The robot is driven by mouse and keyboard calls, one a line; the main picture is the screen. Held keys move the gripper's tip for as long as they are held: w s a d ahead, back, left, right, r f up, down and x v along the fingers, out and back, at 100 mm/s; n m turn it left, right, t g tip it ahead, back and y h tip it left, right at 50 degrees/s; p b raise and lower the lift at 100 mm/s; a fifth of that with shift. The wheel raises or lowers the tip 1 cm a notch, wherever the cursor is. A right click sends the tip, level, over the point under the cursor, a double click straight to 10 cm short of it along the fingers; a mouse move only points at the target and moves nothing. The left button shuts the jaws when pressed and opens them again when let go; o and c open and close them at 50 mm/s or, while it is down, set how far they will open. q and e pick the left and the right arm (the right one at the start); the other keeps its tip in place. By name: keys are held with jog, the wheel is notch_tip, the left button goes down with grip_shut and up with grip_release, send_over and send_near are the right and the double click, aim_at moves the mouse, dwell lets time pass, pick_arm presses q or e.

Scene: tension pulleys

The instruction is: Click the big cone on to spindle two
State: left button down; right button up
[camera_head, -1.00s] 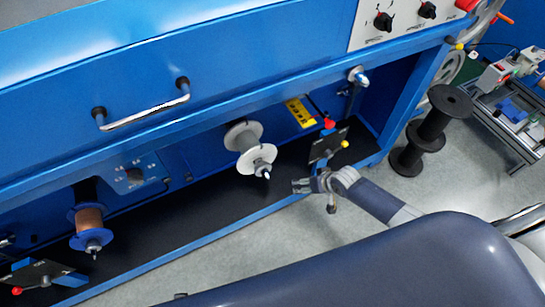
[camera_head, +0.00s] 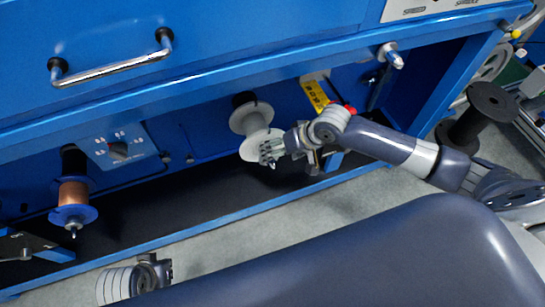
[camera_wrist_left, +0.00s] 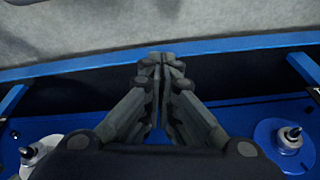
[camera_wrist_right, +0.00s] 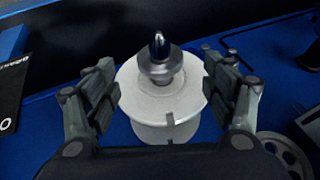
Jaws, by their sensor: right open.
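A white spool (camera_head: 252,118) sits on a spindle under the blue machine; a metal spindle tip (camera_wrist_right: 159,45) with a grey collar (camera_wrist_right: 160,70) stands out of its face in the right wrist view. I cannot tell whether this collar is the big cone. My right gripper (camera_head: 270,152) is open at the spool's front, its fingers (camera_wrist_right: 160,85) either side of the tip and apart from it. Another spindle (camera_head: 73,232) carries a copper-wound spool with blue flanges (camera_head: 73,214). My left gripper (camera_wrist_left: 160,62) is shut and empty, low at the front left in the head view (camera_head: 160,270).
A blue lower rail (camera_head: 160,236) runs along the machine's front. A dark guide plate (camera_head: 22,246) stands at the far left. A drawer handle (camera_head: 110,68) and a dial (camera_head: 118,150) are on the machine. A black reel (camera_head: 480,115) stands on the floor at right.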

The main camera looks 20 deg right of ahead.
jog(key=b+x, duration=0.1)
jog(key=x, duration=0.3)
jog(key=shift+a+f, duration=0.15)
jog(key=shift+f, duration=0.1)
pick_arm(q)
jog(key=shift+b+v, duration=0.4)
jog(key=shift+v, duration=2.35)
pick_arm(e)
jog(key=shift+w+a+f, duration=0.2)
jog(key=shift+w+f, duration=0.15)
jog(key=shift+f, duration=0.25)
jog(key=c, duration=1.3)
pick_arm(q)
jog(key=shift+w, duration=0.1)
pick_arm(e)
jog(key=shift+c, duration=0.2)
